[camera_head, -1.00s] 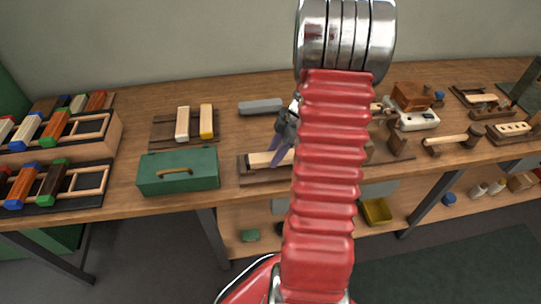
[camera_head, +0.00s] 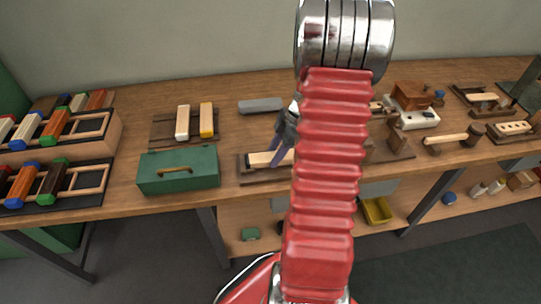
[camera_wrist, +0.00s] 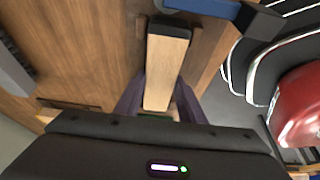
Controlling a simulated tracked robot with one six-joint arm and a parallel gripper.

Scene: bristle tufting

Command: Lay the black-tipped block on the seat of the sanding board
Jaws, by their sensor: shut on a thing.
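The black-tipped block is a long pale wooden bar. In the wrist view the block (camera_wrist: 166,68) lies lengthwise between my two dark fingers, with its black end at the top. My gripper (camera_wrist: 158,100) is shut on it near the lower end. The sanding board (camera_wrist: 193,52) shows as brown wood along both sides of the block. In the head view the block (camera_head: 262,160) lies low over the brown sanding board (camera_head: 262,178), roughly parallel to its length. My gripper (camera_head: 281,147) reaches down onto it. My red arm hides the right end, and I cannot tell whether the block touches the seat.
A green box (camera_head: 178,171) stands left of the board, and a grey block (camera_head: 260,106) lies behind it. In the wrist view a blue bar (camera_wrist: 195,6) with a dark end is just beyond the black tip. Wooden fixtures (camera_head: 400,142) stand to the right.

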